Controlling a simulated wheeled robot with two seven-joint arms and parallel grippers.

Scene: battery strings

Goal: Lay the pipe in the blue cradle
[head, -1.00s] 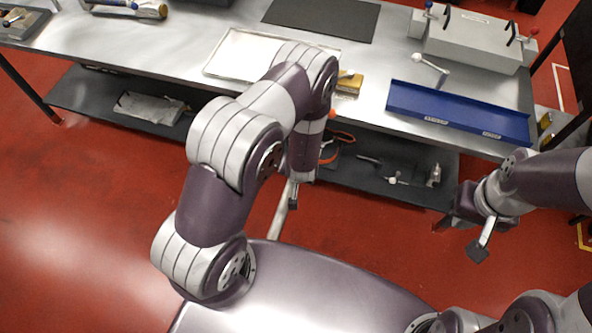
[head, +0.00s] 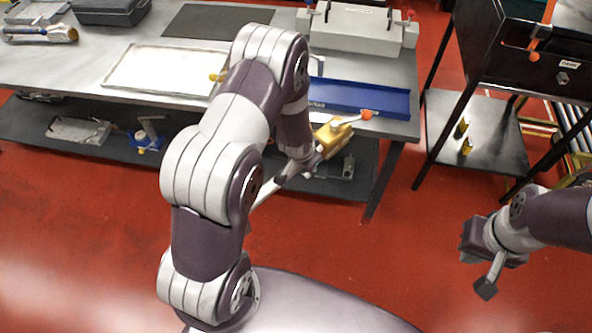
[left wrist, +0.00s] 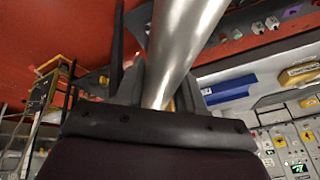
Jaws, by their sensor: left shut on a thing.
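The pipe is a smooth silver tube that fills the upper middle of the left wrist view (left wrist: 185,45). My left gripper (head: 288,177) is shut on it, in front of the bench. In the head view the pipe (head: 264,195) slants down and left from the gripper; my arm hides part of it. The blue cradle (head: 365,97) is a long, shallow blue trough on the bench's right end. Its left end is hidden by my left arm. The gripper is in front and left of it, apart from it. My right gripper (head: 480,262) is empty, fingers spread, over the floor.
A yellow tool (head: 332,136) with an orange knob shows at the bench's front edge, before the cradle. A grey fixture (head: 358,28) stands behind the cradle. A white tray (head: 120,70) lies to the left. A black cart (head: 500,150) stands right, across clear red floor.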

